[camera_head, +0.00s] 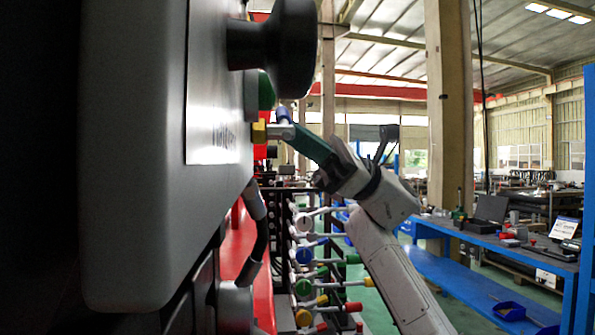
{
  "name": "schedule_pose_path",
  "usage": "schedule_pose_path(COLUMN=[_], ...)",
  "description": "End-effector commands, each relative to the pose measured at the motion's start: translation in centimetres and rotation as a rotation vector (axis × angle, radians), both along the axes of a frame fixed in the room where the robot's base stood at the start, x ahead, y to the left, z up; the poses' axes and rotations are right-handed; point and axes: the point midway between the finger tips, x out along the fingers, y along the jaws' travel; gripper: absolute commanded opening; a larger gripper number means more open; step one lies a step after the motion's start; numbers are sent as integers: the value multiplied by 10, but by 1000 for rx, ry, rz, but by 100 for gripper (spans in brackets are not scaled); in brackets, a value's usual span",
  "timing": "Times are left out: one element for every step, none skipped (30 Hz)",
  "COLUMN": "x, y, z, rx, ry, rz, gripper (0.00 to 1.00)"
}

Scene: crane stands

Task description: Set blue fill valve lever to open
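My gripper (291,131) reaches up and left toward a small lever on the side of the dark panel at the left. A blue piece (284,114) shows at the fingertips, by a pale metal stem (274,131) with a yellow base (259,132). This may be the blue fill valve lever; its label and its open position cannot be read. The teal finger is seen side-on and overlaps the stem. I cannot tell whether it touches or whether the fingers are closed. A blue valve (304,256) also shows lower down on a rack, below my gripper.
The large dark panel (130,160) fills the left, close to the camera. A black knob (285,35) and a green knob (266,91) stick out above the stem. Several coloured levers, such as a red-ended one (353,307), stand below. A blue bench (500,245) is at the right.

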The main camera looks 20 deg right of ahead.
Motion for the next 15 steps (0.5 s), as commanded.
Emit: schedule_pose_path(x=[0,0,-1,-1,-1,-2,-2,-3,-4,-4,-5,-6,-7,-8,-9], y=[2,2,2,2,2,2,2,2,3,3,3,4,4,4,5], z=[5,8,12,14,17,20,22,25,28,30,32,35,36,37,39], rx=[-16,-25,-36,-45,-54,-66,-74,-84,-95,-104,-113,-125,-133,-134,-132], ry=[-44,-71,-107,-134,-161,-197,-223,-251,-288,-315,-342,-379,-405,-408,-405], rz=[2,2,2,2,3,2,2,3,2,2,2,2,2,3,2], gripper=[0,0,0,0,0,0,0,0,0,0,0,0,0,0,0])
